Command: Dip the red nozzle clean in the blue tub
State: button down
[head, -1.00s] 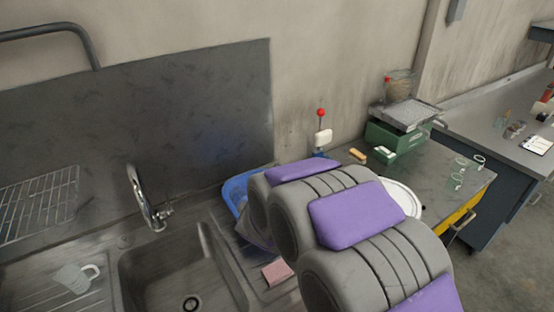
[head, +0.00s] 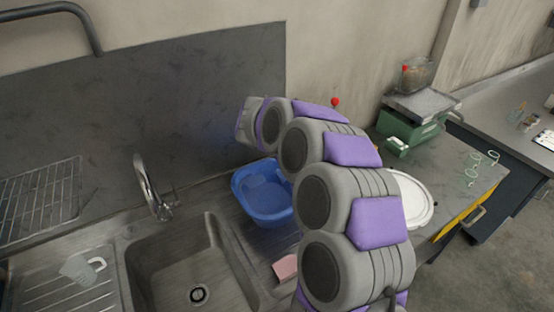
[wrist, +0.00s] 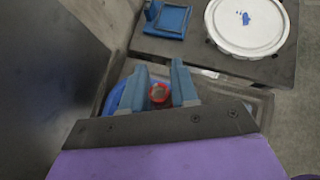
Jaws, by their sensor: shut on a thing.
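My gripper (wrist: 158,88) shows in the wrist view with its two blue-grey fingers closed on the red nozzle (wrist: 158,101). The nozzle appears as a red ring with a darker middle, seen end-on between the fingers. The blue tub (head: 253,214) stands on the drainboard right of the sink in the head view, partly behind my arm. Its blue rim (wrist: 115,99) also shows in the wrist view, behind and left of the fingers. The gripper appears to be over the tub; the height gap is hard to judge.
The sink (head: 185,265) with its tap (head: 148,188) lies left of the tub. A pink sponge (head: 285,267) lies in front of it. A white round lid (head: 414,200) is to the right, and a green scale (head: 412,125) stands behind it. A dark backsplash (head: 140,115) rises behind.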

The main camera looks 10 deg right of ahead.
jog(key=m+g, duration=0.2)
jog(key=m+g+y+b, duration=0.3)
jog(key=m+g+b, duration=0.1)
jog(key=m, duration=0.1)
send_over(278, 205)
notch_tip(278, 205, down, 21)
jog(key=f+b, duration=0.1)
jog(key=a+f+b, duration=0.1)
jog(key=f, duration=0.1)
jog(key=shift+w+a+f+h, duration=0.1)
jog(key=shift+a+f+h, duration=0.05)
jog(key=shift+f+h, duration=0.15)
jog(key=shift+d+f+b, duration=0.3)
jog(key=shift+f+b, duration=0.1)
jog(key=shift+b, duration=0.1)
jog(key=shift+d+f, duration=0.2)
jog(key=shift+d, duration=0.3)
jog(key=shift+a, duration=0.65)
jog(key=shift+d, duration=0.5)
